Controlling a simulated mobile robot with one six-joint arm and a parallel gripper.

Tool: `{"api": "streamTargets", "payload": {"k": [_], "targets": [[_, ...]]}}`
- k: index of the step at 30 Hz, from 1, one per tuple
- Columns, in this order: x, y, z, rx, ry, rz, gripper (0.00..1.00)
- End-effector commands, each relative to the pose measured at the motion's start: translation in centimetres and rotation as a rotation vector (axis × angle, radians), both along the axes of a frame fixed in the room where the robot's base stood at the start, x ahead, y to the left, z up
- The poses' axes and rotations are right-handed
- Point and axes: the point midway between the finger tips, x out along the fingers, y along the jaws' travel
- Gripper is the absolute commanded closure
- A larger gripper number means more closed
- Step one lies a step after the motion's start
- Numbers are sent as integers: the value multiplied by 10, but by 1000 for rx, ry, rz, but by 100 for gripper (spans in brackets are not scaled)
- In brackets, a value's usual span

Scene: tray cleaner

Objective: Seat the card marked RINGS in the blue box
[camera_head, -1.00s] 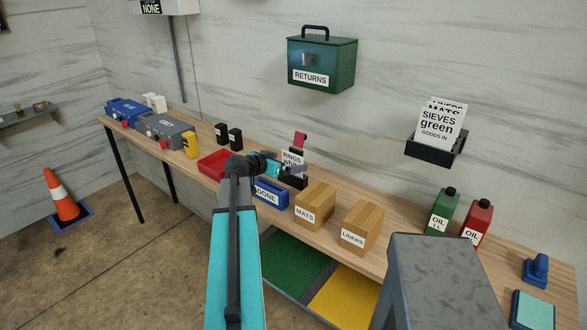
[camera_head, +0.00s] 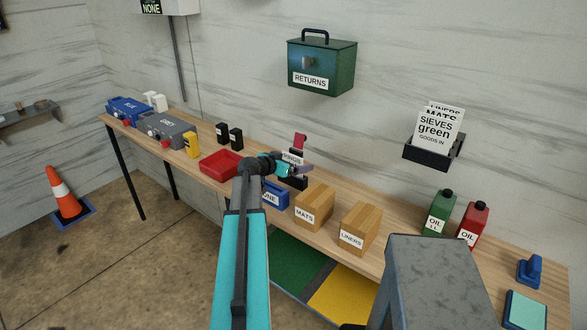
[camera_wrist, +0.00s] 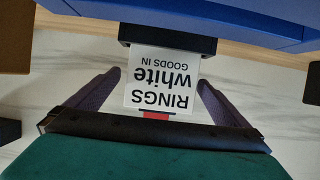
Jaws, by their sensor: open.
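The white RINGS card (camera_wrist: 160,82), reading "RINGS white GOODS IN", shows upside down in the wrist view. Its lower end stands in a black holder (camera_wrist: 165,39). In the head view the card (camera_head: 292,158) is partly covered by my gripper (camera_head: 297,167), above the black holder (camera_head: 296,183) on the bench. My gripper (camera_wrist: 159,80) is open, with one purple finger on each side of the card and gaps showing between. The blue box (camera_head: 279,197), labelled DONE, sits in front of the holder, its label partly hidden by my arm. A blue body (camera_wrist: 230,22) fills the top of the wrist view.
A red tray (camera_head: 222,163) lies left of my arm. MATS (camera_head: 314,207) and LINERS (camera_head: 360,229) boxes stand to the right. A black wall rack (camera_head: 433,153) holds other cards, including SIEVES. A green RETURNS box (camera_head: 321,66) hangs above.

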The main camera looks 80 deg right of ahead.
Motion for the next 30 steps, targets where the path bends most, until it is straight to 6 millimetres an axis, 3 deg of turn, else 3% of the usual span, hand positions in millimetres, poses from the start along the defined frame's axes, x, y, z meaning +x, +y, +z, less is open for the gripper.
{"api": "streamTargets", "payload": {"k": [11, 18, 30], "targets": [[0, 0, 0, 0, 0, 0, 2], [0, 0, 0, 0, 0, -1, 42], [0, 0, 2, 0, 0, -1, 44]]}}
